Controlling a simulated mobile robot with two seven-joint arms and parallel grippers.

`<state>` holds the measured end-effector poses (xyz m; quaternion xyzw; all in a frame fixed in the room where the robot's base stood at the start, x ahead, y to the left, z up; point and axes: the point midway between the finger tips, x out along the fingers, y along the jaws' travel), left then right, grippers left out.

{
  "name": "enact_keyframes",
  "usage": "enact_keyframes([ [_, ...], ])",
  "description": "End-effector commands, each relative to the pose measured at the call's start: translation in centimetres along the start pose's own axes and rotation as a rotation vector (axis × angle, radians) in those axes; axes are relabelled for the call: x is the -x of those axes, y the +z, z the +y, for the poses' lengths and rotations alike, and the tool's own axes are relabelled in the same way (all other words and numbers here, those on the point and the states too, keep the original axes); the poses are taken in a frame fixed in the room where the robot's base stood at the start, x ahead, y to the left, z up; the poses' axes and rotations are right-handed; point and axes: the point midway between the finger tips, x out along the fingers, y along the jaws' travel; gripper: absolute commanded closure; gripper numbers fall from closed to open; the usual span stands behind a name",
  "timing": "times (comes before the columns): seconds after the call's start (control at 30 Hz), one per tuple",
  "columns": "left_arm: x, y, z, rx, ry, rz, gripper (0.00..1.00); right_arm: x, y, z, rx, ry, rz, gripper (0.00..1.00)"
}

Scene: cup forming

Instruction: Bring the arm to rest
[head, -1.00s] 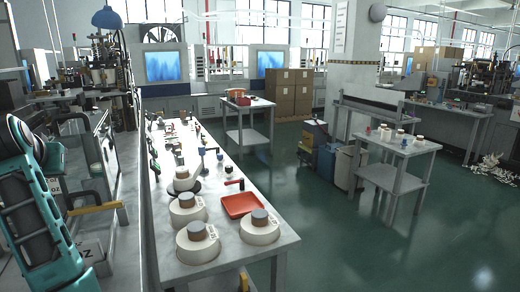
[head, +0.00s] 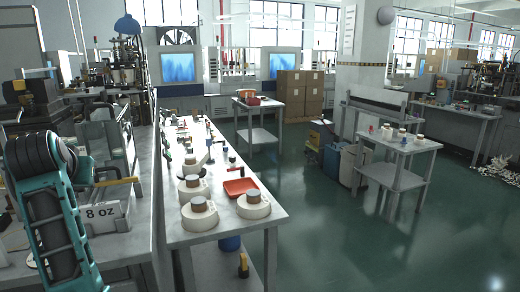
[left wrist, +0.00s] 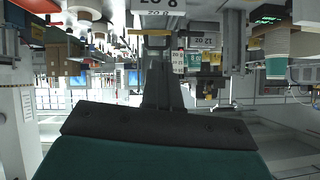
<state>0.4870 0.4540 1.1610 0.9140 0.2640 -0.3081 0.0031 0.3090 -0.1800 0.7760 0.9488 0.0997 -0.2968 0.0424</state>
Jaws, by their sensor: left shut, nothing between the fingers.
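My left arm (head: 45,205), teal and black, is bent at the lower left of the head view, beside the machine bench. Its hand does not show in that view. In the left wrist view, my left gripper (left wrist: 163,82) is dark and blurred, with its fingers together and nothing held between them. That view looks upside down. The teal and black casing of my wrist fills its bottom. My right arm and right gripper are in neither current view.
A long table (head: 220,225) holds white round blocks with brown tops (head: 253,204) and a red tray (head: 240,187). A box marked 8 OZ (head: 103,216) is on the left bench. A small table (head: 400,146) stands right. Green floor (head: 340,240) is open between. Stacked cups (left wrist: 277,55) show in the wrist view.

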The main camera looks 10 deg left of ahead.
Motion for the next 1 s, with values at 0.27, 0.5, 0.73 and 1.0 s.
enact_keyframes([
  [0.27,-1.1,8.9,4.5,-0.177,0.037,-0.080,1.00,-0.3,-0.7,0.1,0.002,0.001,0.015,0.58],
  [0.5,0.4,20.7,9.3,-0.344,0.160,-0.204,1.00,-0.3,-0.7,0.1,0.000,0.001,0.015,0.58],
  [0.73,4.8,32.0,12.4,-0.445,0.321,-0.362,1.00,-0.3,-0.6,-0.1,-0.008,0.001,0.013,0.58],
  [1.0,11.4,41.0,13.8,-0.482,0.482,-0.535,1.00,-0.2,-0.4,-0.2,-0.008,0.000,0.009,0.58],
])
